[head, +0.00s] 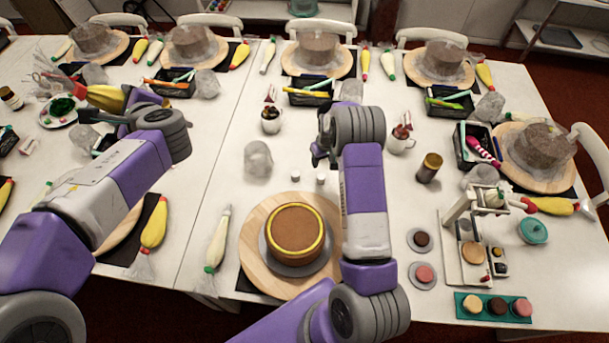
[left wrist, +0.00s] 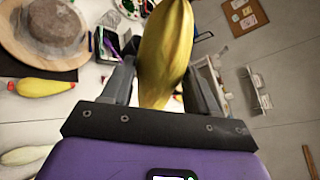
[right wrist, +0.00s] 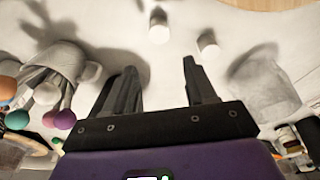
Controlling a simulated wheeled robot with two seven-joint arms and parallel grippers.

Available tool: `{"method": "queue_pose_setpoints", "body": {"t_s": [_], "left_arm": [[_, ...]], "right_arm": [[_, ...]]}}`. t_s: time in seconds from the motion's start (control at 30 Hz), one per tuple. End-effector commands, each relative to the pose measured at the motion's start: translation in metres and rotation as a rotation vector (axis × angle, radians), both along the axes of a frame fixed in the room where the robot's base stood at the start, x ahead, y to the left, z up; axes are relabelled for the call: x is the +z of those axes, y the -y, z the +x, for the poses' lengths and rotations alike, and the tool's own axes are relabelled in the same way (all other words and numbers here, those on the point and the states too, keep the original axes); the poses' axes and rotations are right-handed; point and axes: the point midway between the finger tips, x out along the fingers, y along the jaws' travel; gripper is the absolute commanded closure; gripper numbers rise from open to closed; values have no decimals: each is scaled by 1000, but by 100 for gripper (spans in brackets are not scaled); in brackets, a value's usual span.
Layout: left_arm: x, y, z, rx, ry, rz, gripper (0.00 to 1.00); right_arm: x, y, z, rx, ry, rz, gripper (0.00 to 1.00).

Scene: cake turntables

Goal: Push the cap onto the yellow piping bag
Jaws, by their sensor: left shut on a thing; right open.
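My left gripper (head: 98,108) is shut on a yellow piping bag (head: 106,95), held above the left table. In the left wrist view the bag (left wrist: 166,45) stands between the fingers (left wrist: 165,75). Two small white cylinders, (head: 295,178) and (head: 321,179), stand apart on the middle table; they look like caps, but I cannot tell which belongs to the bag. They also show in the right wrist view, (right wrist: 158,27) and (right wrist: 208,44), beyond my fingertips. My right gripper (head: 320,152) is open and empty, a little behind them. The bag's tip is not clearly seen.
A brown cake with a yellow ring (head: 296,232) sits on a round board (head: 255,275) in front. Decorated mugs (head: 271,120) and (head: 401,138) stand behind. Another yellow bag (head: 154,223) lies front left.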

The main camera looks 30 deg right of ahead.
Motion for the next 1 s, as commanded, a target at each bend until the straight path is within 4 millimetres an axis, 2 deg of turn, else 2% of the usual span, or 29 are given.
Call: {"method": "queue_pose_setpoints", "body": {"t_s": [0.27,0.53,0.7,0.83,1.0], "left_arm": [[-17,0,0,1,1,0,52],[-38,0,0,2,1,1,52],[-63,0,0,2,1,1,52],[-75,0,0,2,1,0,52],[-79,0,0,2,1,0,52]], "right_arm": [[-32,-1,0,0,-1,1,44],[-73,-1,-1,0,-3,2,44],[-99,-1,0,1,-1,1,44],[-111,-1,0,1,0,1,44],[-116,0,0,0,1,1,44]]}}
